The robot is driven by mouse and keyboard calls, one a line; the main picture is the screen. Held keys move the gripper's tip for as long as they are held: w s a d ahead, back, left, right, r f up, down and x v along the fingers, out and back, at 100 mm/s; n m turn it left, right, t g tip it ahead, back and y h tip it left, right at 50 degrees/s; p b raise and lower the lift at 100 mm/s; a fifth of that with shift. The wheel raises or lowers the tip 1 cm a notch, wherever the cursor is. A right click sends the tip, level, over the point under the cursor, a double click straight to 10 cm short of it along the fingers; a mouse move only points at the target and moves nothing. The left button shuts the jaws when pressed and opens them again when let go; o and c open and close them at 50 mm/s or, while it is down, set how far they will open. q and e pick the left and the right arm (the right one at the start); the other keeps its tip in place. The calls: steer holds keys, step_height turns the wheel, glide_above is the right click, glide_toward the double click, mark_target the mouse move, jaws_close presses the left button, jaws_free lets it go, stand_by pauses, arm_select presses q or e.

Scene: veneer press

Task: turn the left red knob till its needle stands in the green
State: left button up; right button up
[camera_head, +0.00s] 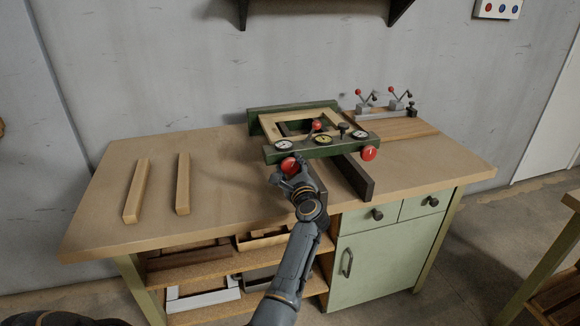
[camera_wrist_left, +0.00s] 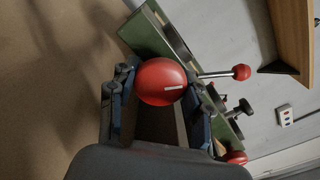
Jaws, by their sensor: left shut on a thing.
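The left red knob (camera_head: 289,165) is at the front left of the green press frame (camera_head: 330,147) on the workbench. My left gripper (camera_head: 285,175) is shut on this knob. In the left wrist view the knob (camera_wrist_left: 161,82) sits between the two fingers (camera_wrist_left: 160,95), with a white mark on its face. A round white gauge (camera_head: 284,145) stands above the left knob; its needle is too small to read. The right red knob (camera_head: 369,153) is free at the other end of the press front. My right gripper does not show.
Two wooden strips (camera_head: 137,190) lie on the left of the bench (camera_head: 110,225). A dark bar (camera_head: 354,178) juts forward from the press. Toggle clamps with red balls (camera_head: 385,103) stand at the back right.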

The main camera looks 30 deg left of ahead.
arm_select(q)
steer(key=shift+r+m, duration=0.1)
steer(key=shift+m, duration=0.2)
steer(key=m+p, duration=0.2)
steer(key=m, duration=0.2)
steer(key=shift+r+p, duration=0.15)
steer(key=shift+p, duration=0.2)
steer(key=m+p, duration=0.2)
steer(key=m, duration=0.2)
steer(key=shift+m, duration=0.4)
steer(key=m+p, duration=0.2)
steer(key=m, duration=0.1)
steer(key=shift+m+g, duration=0.3)
steer(key=m+p, duration=0.1)
steer(key=m, duration=0.2)
steer(key=shift+r+p, duration=0.1)
steer(key=shift+p, duration=0.3)
steer(key=m+p, duration=0.1)
steer(key=m, duration=0.2)
steer(key=shift+a+m, duration=0.1)
steer(key=shift+m, duration=0.3)
steer(key=m+p, duration=0.2)
steer(key=m, duration=0.1)
steer(key=shift+m+g, duration=0.3)
steer(key=shift+m, duration=0.1)
steer(key=shift+m+y, duration=0.3)
steer(key=shift+m, duration=0.4)
